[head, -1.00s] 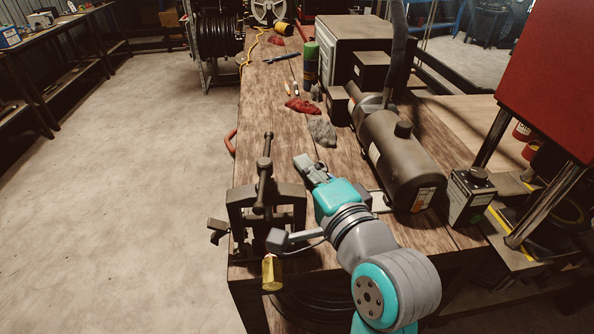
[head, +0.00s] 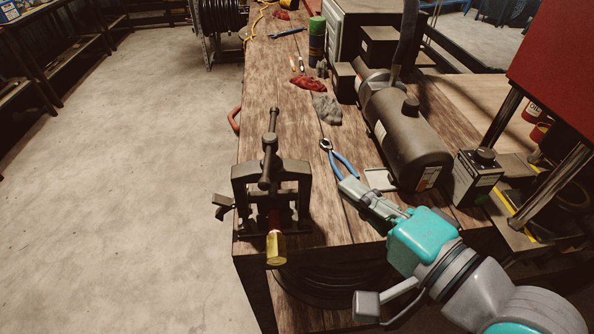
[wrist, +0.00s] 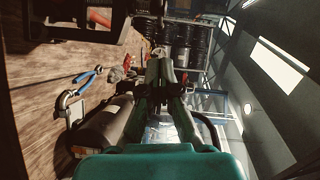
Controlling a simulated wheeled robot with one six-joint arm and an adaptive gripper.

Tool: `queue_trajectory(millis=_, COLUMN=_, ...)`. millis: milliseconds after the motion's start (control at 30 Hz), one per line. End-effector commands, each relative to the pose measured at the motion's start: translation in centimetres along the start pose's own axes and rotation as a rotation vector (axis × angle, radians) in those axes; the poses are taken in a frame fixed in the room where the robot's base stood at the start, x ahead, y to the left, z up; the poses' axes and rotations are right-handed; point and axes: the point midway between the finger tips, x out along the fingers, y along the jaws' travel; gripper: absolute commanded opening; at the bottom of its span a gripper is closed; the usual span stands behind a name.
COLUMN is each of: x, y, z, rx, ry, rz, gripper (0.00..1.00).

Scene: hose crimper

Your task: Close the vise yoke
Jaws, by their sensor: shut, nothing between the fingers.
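The dark metal vise (head: 243,188) stands at the front left corner of the wooden bench, with its yoke frame upright around a vertical screw and cross handle (head: 272,150). A small latch piece (head: 223,207) juts out on its left. Part of the vise (wrist: 75,20) shows in the upper left of the wrist view. My gripper (head: 345,186) is shut and empty, to the right of the vise and clear of it. Its fingers (wrist: 160,62) also show in the wrist view. Whether the yoke is latched is unclear.
Blue-handled pliers (head: 340,158) lie on the bench (head: 285,90) just beyond my fingertips. A dark cylindrical tank (head: 408,145) and a small box (head: 478,178) stand to the right. Red and grey rags (head: 326,109) lie farther back. The floor left of the bench is open.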

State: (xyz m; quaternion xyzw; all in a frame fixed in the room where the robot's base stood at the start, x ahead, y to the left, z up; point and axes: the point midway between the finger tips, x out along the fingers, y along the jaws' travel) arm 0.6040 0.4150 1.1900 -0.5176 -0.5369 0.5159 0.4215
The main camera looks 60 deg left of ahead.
Motion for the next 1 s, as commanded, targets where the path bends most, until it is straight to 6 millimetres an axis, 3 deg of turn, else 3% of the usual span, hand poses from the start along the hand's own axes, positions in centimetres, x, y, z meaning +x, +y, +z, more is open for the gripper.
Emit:
queue_trajectory(millis=200, x=-3.0, y=-0.3, z=0.0, rx=-0.030, ry=-0.133, rz=0.004, gripper=0.00)
queue_trajectory(millis=367, x=-2.9, y=-0.4, z=0.3, rx=-0.038, ry=-0.159, rz=0.004, gripper=0.00)
queue_trajectory(millis=1000, x=7.2, y=-0.2, z=2.7, rx=-0.037, ry=-0.159, rz=0.004, gripper=0.00)
